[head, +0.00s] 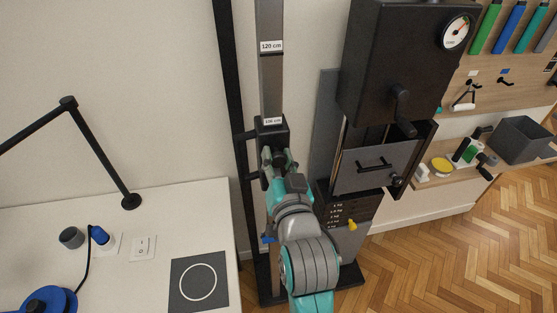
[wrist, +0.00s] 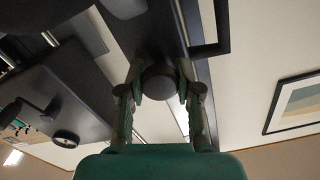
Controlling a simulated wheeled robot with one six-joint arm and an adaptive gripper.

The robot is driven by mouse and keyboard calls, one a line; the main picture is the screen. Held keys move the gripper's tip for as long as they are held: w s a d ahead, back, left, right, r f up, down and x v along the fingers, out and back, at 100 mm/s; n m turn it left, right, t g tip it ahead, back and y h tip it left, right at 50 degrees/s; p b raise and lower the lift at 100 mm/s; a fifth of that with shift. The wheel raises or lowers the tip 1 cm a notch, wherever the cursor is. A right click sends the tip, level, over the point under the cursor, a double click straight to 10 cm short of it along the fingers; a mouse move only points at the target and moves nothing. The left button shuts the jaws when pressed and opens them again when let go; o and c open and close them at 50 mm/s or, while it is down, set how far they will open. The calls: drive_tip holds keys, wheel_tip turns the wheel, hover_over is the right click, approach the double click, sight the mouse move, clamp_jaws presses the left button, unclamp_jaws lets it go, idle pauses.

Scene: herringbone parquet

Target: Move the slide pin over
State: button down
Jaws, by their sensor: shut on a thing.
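A dark upright post (head: 271,85) carries height labels, one reading "120 cm" and a lower one too small to read surely. A black sliding block (head: 272,129) sits on the post just below the lower label. My gripper (head: 278,162) is at the front of this block, with its arm reaching up from below. In the wrist view my gripper (wrist: 161,72) is shut on a dark round knob (wrist: 159,84), one green finger on each side. The knob looks to be the slide pin's head; its shaft is hidden. In the head view my gripper hides the knob.
A white desk (head: 215,215) with a lamp (head: 131,201) is at left. Parquet floor (head: 450,255) is clear at lower right.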

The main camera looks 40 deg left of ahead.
drive_tip(key=c, duration=0.7)
unclamp_jaws()
drive_tip(key=shift+w+a, duration=0.1)
drive_tip(key=shift+c, duration=0.2)
drive_tip(key=v, duration=1.2)
drive_tip(key=s+d+f+m+t+h, duration=0.2)
drive_tip(key=d+f+h, duration=0.2)
drive_tip(key=d+f, duration=0.6)
drive_tip(key=s+d+f+m+t+h, duration=0.1)
drive_tip(key=d+f+m+h, duration=0.15)
drive_tip(key=d+f, duration=0.75)
drive_tip(key=s+d+f+m+h, duration=0.1)
drive_tip(key=s+d+h, duration=0.6)
drive_tip(key=s+d, duration=1)
drive_tip(key=s+m, duration=0.1)
drive_tip(key=s, duration=0.3)
drive_tip(key=shift+f, duration=0.25)
